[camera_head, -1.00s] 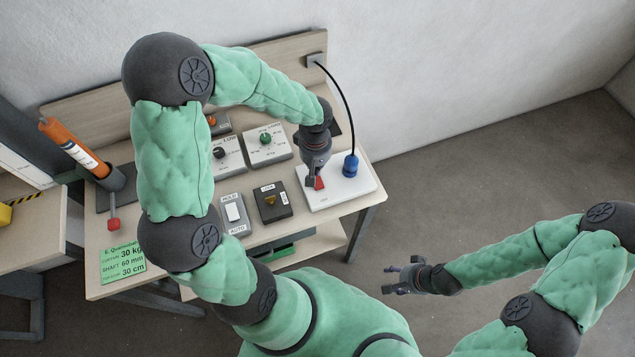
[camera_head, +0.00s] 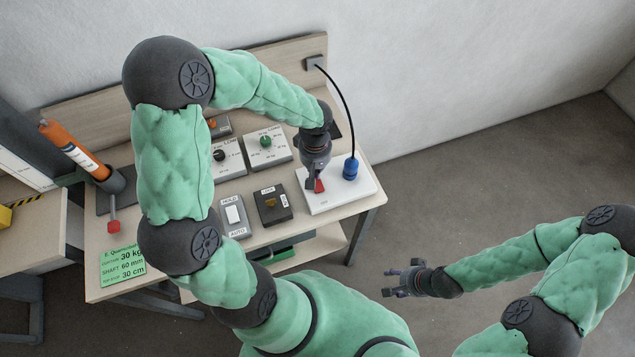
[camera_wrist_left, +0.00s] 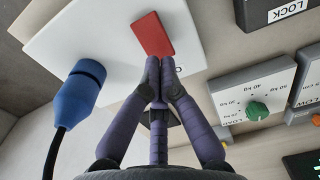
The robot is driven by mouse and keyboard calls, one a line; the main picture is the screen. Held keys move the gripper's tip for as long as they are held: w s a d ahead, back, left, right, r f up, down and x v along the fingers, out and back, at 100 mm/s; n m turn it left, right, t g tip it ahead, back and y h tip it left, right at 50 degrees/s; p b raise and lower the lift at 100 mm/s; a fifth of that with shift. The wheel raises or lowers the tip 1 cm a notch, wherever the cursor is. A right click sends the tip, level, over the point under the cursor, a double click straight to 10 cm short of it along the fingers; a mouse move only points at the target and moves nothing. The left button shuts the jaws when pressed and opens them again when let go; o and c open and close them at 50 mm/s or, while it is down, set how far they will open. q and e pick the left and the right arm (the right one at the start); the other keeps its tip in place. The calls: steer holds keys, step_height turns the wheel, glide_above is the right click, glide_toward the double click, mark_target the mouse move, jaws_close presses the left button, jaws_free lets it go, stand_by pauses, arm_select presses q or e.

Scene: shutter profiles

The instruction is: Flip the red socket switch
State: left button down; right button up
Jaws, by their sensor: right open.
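The red socket switch (camera_wrist_left: 153,34) is a red rocker on a white socket plate (camera_head: 345,193). In the head view the red switch (camera_head: 319,186) shows beside my left gripper (camera_head: 311,186). In the left wrist view my left gripper (camera_wrist_left: 160,92) has its fingertips together, at the near edge of the red switch. They look to be touching or very close to it; I cannot tell which. Nothing shows between the fingers. My right gripper (camera_head: 390,284) is open and empty, off the table at the right.
A blue plug (camera_head: 350,167) with a black cable stands on the plate, right of the switch. A black box (camera_head: 272,205), a HOLD/AUTO switch (camera_head: 233,214) and a green-knob dial box (camera_head: 265,146) are to the left. An orange cylinder (camera_head: 72,148) stands far left.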

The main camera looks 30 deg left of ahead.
arm_select(q)
steer(key=shift+f+b, duration=1.15)
stand_by(1.0)
steer(key=shift+r, duration=0.15)
steer(key=shift+r+p, duration=2.25)
steer(key=shift+r, duration=1.15)
